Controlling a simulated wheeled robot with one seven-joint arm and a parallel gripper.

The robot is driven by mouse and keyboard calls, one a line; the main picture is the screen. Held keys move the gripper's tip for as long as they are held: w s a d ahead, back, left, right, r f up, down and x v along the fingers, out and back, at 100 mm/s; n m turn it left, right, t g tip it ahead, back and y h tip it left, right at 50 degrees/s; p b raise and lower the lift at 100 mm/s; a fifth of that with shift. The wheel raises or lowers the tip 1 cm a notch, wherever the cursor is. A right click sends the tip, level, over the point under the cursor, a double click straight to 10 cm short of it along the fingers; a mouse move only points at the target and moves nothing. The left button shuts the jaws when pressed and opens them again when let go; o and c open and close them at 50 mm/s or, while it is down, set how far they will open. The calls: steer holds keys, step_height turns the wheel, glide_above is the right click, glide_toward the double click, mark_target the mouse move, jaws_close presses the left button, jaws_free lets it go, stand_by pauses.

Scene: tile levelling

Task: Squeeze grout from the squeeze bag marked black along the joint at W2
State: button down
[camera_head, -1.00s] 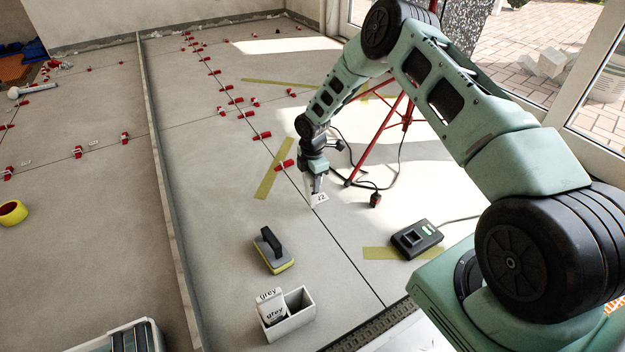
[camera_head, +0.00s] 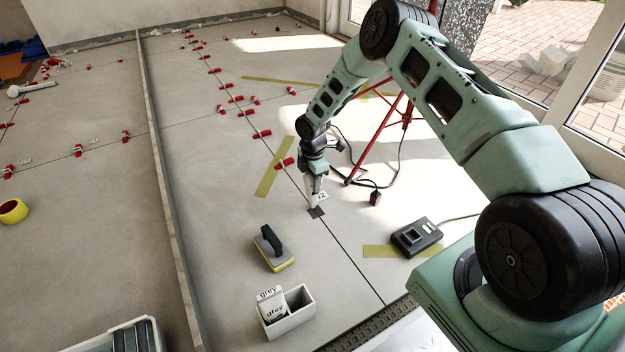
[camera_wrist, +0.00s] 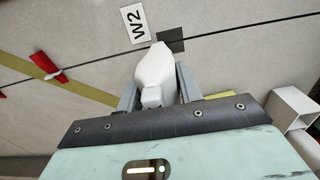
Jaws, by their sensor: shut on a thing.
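My gripper (camera_head: 315,184) is shut on a white squeeze bag (camera_wrist: 157,72), held between both jaws (camera_wrist: 128,93) in the wrist view. No marking on the bag can be read. Its narrow end points at the dark joint line (camera_wrist: 235,31). A dark square-like patch of grout (camera_wrist: 172,40) lies across the joint right at the bag's tip; it also shows in the head view (camera_head: 317,213). The white W2 label (camera_wrist: 136,24) lies beside the joint, next to the patch. In the head view, the gripper and bag partly hide the label.
A white two-part holder (camera_head: 303,319) has a bag marked grey (camera_head: 271,307) in one part; the other looks empty. A yellow-edged float (camera_head: 272,248) lies left of the joint. A black device (camera_head: 416,238), red tripod (camera_head: 388,133) and red clips (camera_head: 262,134) are nearby.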

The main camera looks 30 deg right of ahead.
steer(key=shift+s+r, duration=0.1)
steer(key=shift+s, duration=0.15)
steer(key=shift+s+p, duration=0.55)
steer(key=shift+p, duration=0.1)
steer(key=shift+s+p, duration=0.3)
steer(key=shift+s, duration=0.1)
steer(key=shift+s+p, duration=0.45)
steer(key=shift+s, duration=0.4)
steer(key=shift+s+p, duration=0.65)
steer(key=shift+s, duration=0.3)
steer(key=shift+s+p, duration=0.65)
steer(key=shift+s, duration=0.4)
